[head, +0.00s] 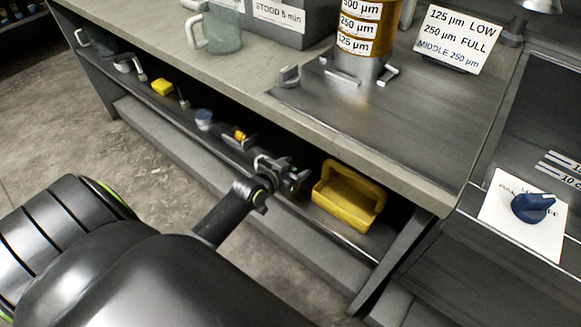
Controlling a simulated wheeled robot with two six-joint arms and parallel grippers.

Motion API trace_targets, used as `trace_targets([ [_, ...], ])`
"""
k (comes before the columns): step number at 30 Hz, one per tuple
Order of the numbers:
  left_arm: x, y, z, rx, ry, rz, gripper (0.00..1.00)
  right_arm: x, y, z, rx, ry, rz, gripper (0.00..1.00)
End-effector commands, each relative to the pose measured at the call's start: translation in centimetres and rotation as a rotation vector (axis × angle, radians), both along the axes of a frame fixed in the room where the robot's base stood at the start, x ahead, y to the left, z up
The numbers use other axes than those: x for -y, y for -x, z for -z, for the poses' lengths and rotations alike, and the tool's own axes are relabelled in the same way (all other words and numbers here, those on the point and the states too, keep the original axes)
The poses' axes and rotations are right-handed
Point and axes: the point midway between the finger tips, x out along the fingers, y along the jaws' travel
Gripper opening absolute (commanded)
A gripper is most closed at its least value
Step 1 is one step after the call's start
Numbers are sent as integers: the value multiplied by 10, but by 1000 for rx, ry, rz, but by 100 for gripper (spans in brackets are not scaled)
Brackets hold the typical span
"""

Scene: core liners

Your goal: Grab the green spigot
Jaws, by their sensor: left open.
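My left gripper (288,174) is open at the front of the low shelf under the bench, just left of a yellow tray. A small green patch (295,169) shows at its fingers. I cannot tell whether this is the green spigot or part of the gripper. No other green spigot shows clearly, and the gripper hides part of the shelf behind it. My right gripper is not in view.
The yellow tray (349,196) with a raised handle stands on the shelf. Left of my gripper are a small yellow-orange part (240,135), a blue-white cup (204,118) and a yellow block (162,88). The bench top (290,75) overhangs the shelf. A jug (220,30) stands above.

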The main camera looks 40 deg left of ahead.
Motion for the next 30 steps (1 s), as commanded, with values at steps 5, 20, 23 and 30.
trace_targets([
  [5,0,0,0,0,0,0,52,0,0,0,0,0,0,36],
  [20,0,1,0,0,0,0,9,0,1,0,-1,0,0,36],
  [23,0,1,-1,0,0,0,9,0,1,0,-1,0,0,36],
  [30,0,1,-11,0,1,1,9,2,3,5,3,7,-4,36],
])
